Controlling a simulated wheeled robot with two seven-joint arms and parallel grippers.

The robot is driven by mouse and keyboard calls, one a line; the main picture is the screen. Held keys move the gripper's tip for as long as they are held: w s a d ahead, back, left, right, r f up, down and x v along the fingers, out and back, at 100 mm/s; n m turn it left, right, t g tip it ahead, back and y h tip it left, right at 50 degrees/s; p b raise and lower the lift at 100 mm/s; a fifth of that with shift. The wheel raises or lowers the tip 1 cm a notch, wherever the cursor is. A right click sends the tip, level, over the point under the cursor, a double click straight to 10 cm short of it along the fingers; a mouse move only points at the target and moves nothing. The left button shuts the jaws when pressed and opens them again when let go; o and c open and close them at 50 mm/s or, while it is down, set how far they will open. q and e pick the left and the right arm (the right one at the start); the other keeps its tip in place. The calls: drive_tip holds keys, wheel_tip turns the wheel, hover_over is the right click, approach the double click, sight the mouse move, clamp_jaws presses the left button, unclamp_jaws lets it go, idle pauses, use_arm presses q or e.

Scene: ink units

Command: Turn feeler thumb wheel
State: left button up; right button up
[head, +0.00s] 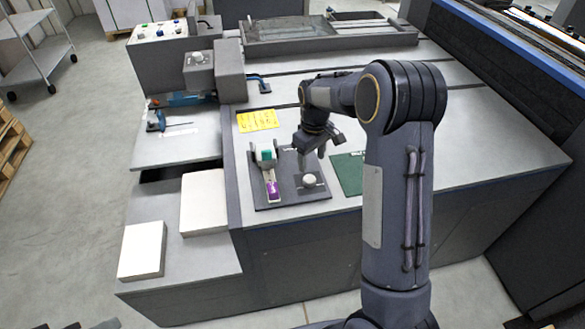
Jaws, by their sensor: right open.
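I cannot tell for certain which part is the feeler thumb wheel. A pale round knob (309,180) sits on the right half of a dark plate (285,199) on the grey machine top. A pale knob (198,57) also sits on a grey block at the back left. My right gripper (305,163) points down just above and behind the round knob on the dark plate, apart from it as far as I can see. It is small and dark here; it is open, and nothing shows between its fingers. My left gripper is not in view.
On the plate's left stand a green-topped part (265,155) and a purple piece (272,190). A yellow note (257,120) lies behind, a green sheet (348,173) to the right. White paper stacks (143,250) lie front left. A blue tool (180,99) sits farther back.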

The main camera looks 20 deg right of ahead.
sight(310, 178)
drive_tip(key=shift+w+f, duration=0.2)
drive_tip(key=shift+f, duration=0.15)
wheel_tip(310, 178, down, 7)
drive_tip(key=shift+f+p, duration=0.15)
drive_tip(key=shift+p, duration=0.25)
drive_tip(key=c, duration=1)
drive_tip(key=shift+f+m+b, duration=0.1)
drive_tip(key=shift+m+b, duration=0.35)
drive_tip(key=shift+m, duration=0.25)
drive_tip(key=m, duration=0.2)
drive_tip(key=shift+m+b, duration=0.3)
drive_tip(key=shift+m, duration=0.1)
